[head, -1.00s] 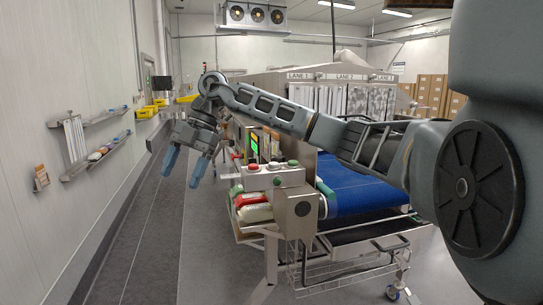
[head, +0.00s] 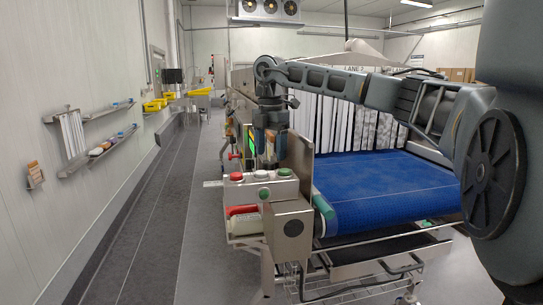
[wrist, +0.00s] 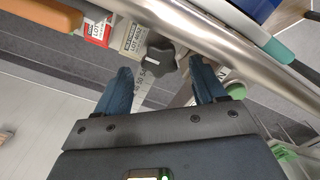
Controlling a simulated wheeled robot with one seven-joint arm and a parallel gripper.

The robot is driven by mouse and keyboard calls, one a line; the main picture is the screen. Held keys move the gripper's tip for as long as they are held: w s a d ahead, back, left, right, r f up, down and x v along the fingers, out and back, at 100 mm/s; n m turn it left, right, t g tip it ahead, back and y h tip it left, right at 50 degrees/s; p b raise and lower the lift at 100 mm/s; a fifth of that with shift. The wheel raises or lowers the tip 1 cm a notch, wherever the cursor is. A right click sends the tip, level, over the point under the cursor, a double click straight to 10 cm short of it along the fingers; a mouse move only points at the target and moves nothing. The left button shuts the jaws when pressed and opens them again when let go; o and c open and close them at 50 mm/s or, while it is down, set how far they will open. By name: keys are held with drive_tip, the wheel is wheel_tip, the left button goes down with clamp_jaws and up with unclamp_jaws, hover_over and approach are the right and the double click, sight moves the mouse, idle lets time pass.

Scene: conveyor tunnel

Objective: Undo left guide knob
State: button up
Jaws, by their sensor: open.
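A dark lobed knob (wrist: 160,56) with a white mark shows in the wrist view, beside a steel rail (wrist: 225,48) and over a strip with printed scale figures. My gripper (wrist: 161,70) is open, with one blue finger on each side of the knob's near side. The knob lies at or just beyond the fingertips; I cannot tell whether they touch it. In the head view my gripper (head: 270,138) points down behind the control box at the conveyor's left side. Its fingertips and the knob are hidden there.
The control box (head: 260,188) with red, white and green buttons stands close to my gripper. The blue belt (head: 385,190) lies to the right, with hanging strip curtains behind. Wall shelves (head: 100,148) are at left. The aisle floor (head: 150,215) is clear.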

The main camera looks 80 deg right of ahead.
sight(270, 162)
drive_tip(key=shift+a+f, duration=0.1)
drive_tip(key=shift+f, duration=1.4)
drive_tip(key=shift+c, duration=0.2)
drive_tip(key=c, duration=1)
